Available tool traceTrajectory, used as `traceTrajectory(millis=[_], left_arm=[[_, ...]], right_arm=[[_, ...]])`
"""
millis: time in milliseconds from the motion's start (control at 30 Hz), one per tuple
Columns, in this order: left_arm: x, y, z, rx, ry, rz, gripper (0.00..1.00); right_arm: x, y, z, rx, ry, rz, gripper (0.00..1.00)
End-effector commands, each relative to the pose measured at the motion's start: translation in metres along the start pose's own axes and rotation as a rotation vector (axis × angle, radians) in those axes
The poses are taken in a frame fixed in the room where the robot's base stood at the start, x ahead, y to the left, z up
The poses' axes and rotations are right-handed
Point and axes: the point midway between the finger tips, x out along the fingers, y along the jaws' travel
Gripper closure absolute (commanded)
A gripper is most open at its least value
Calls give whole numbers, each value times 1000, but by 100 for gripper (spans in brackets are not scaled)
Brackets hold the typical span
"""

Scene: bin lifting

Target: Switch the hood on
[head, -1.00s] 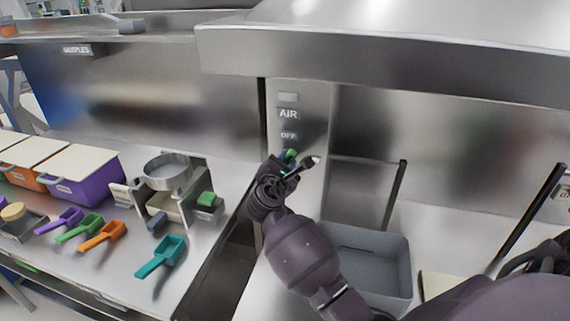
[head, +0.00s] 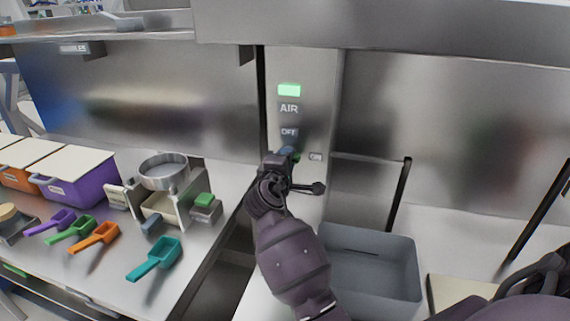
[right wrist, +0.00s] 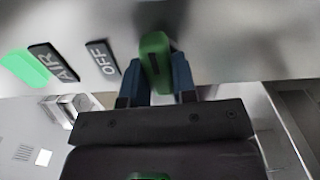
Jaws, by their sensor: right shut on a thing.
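The hood's switch panel (head: 312,108) is a steel post with the labels AIR, OFF and ON. Its indicator lamp (head: 289,90) is lit green; the lit lamp also shows in the right wrist view (right wrist: 25,68). A green rotary knob (right wrist: 155,62) sits below the OFF label. My right gripper (head: 289,154) is at the knob, its blue fingers (right wrist: 158,82) shut on both sides of it. The gripper hides most of the knob in the head view. My left gripper is not in view.
A grey bin (head: 370,268) stands below and right of the panel. On the left bench are a round sieve (head: 164,171) on a stand, several coloured scoops and lidded bins such as a purple one (head: 88,186). A dark gap (head: 222,268) separates bench and hood.

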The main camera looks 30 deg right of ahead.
Motion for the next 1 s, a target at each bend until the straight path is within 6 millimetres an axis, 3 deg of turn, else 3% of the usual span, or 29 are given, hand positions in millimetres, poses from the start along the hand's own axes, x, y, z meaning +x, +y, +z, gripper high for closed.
traceTrajectory(millis=[400,767,800,933,1000], left_arm=[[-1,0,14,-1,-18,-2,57],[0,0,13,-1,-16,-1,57],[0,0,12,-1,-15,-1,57],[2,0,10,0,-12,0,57],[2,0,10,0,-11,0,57]], right_arm=[[0,-2,0,92,-1,-3,98],[0,-2,0,95,-1,-3,98],[0,-2,0,95,-1,-3,68],[0,-1,0,94,-1,-2,49],[0,-1,0,94,-1,-2,49]])
